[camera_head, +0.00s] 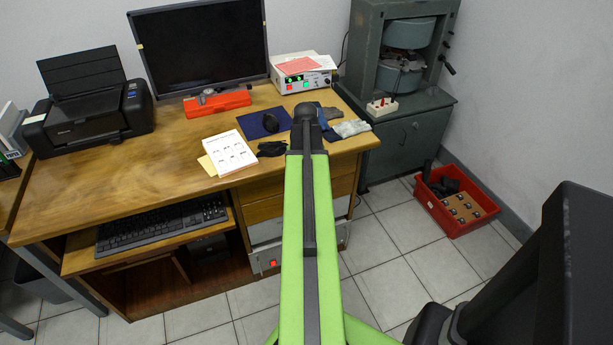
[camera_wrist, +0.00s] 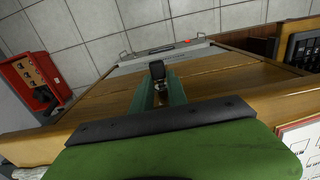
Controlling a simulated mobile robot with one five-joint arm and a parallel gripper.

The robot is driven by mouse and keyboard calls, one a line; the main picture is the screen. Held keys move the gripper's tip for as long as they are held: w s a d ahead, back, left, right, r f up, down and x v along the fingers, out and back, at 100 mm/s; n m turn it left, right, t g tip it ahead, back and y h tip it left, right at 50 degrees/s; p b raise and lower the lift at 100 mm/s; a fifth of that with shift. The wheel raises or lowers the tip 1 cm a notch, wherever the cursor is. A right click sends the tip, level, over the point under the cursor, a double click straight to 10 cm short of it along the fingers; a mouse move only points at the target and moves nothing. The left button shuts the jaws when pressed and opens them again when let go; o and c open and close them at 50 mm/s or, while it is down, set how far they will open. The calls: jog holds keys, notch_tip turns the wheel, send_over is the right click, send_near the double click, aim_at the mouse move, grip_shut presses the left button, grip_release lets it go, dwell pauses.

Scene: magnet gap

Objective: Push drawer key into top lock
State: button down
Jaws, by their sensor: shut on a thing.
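In the wrist view my gripper (camera_wrist: 161,88) reaches forward with its two green fingers close together. It is shut on the drawer key (camera_wrist: 157,70), whose dark, blocky head shows between the fingertips. The key's shaft is mostly hidden. The wooden drawer fronts (camera_wrist: 215,72) lie close around the fingers. The top lock cannot be made out, and I cannot tell whether the key touches it. In the head view the drawer unit (camera_head: 264,208) stands under the right end of the desk. My arm covers part of it and hides my gripper and the key there.
The wooden desk (camera_head: 160,175) holds a printer (camera_head: 88,118), a monitor and papers (camera_head: 230,153). A keyboard (camera_head: 160,224) lies on a lower shelf. A green cabinet (camera_head: 405,140) stands at right. A red crate (camera_head: 440,216) sits on the floor; tiles beside it are clear.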

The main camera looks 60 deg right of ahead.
jog(key=c, duration=1.2)
grip_release()
jog(key=shift+w, duration=0.1)
jog(key=shift+c, duration=0.2)
notch_tip(320, 180, up, 18)
jog(key=p, duration=1.7)
jog(key=shift+f, duration=0.25)
